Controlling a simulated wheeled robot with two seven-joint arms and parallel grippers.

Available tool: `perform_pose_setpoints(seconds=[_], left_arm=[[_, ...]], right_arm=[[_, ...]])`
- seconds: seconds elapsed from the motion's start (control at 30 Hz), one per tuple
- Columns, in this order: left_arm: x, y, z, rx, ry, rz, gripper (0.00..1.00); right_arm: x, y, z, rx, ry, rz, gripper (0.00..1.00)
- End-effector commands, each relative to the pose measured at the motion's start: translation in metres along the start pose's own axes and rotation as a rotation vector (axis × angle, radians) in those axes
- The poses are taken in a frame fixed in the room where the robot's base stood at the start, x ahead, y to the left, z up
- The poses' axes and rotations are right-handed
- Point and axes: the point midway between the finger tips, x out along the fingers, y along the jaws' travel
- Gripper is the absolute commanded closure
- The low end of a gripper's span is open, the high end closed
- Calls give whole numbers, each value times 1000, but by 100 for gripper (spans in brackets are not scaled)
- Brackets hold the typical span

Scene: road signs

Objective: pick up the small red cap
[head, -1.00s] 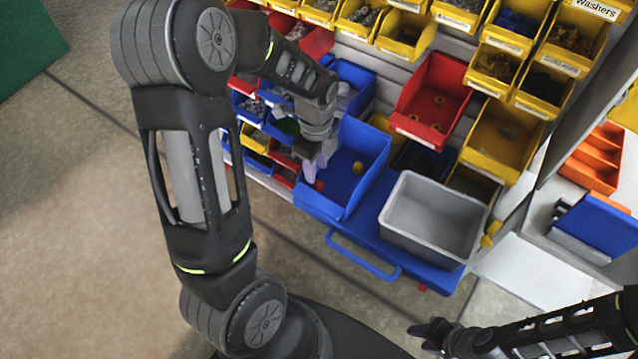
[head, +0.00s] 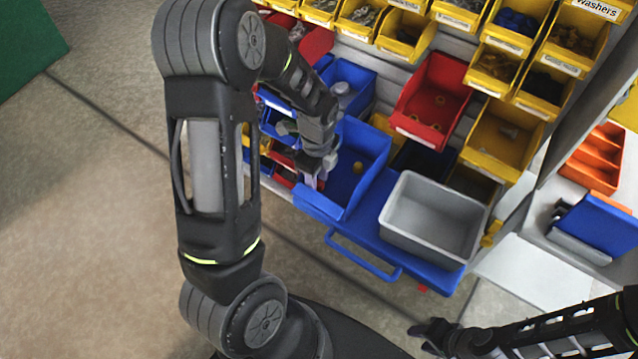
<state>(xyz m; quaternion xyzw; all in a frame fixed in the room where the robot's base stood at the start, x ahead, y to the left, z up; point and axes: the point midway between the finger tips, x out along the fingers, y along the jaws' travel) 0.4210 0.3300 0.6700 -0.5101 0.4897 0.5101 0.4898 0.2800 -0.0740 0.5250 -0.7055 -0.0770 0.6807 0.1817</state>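A large blue bin (head: 365,150) stands on the blue cart. My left gripper (head: 316,181) reaches down into the left part of this bin. Its fingers are small in view, and I cannot tell whether they are open or shut. The small red cap is hidden now, at or behind the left fingers. A small yellow piece (head: 357,167) lies in the bin to the right of the gripper. My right gripper (head: 432,334) is low in the picture, away from the bins, and its finger state is unclear.
A grey bin (head: 433,178) stands on the blue cart (head: 336,219) to the right of the blue bin. A red bin (head: 432,88) and several yellow bins hang on the rack behind. An orange tray (head: 597,158) sits at the far right. Floor is clear at left.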

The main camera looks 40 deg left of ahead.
Motion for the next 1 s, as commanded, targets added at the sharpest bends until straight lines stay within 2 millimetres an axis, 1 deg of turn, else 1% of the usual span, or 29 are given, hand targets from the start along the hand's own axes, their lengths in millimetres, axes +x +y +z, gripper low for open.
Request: perform_pose_setpoints(seconds=[0.07, 0.4, 0.5, 1.0], left_arm=[[0, 0, 0, 0, 0, 0, 66], [0, 0, 0, 0, 0, 0, 94], [0, 0, 0, 0, 0, 0, 100], [-3, 0, 0, 0, 0, -1, 100]], right_arm=[[0, 0, 0, 0, 0, 0, 64], [0, 0, 0, 0, 0, 0, 64], [0, 0, 0, 0, 0, 0, 64], [0, 0, 0, 0, 0, 0, 64]])
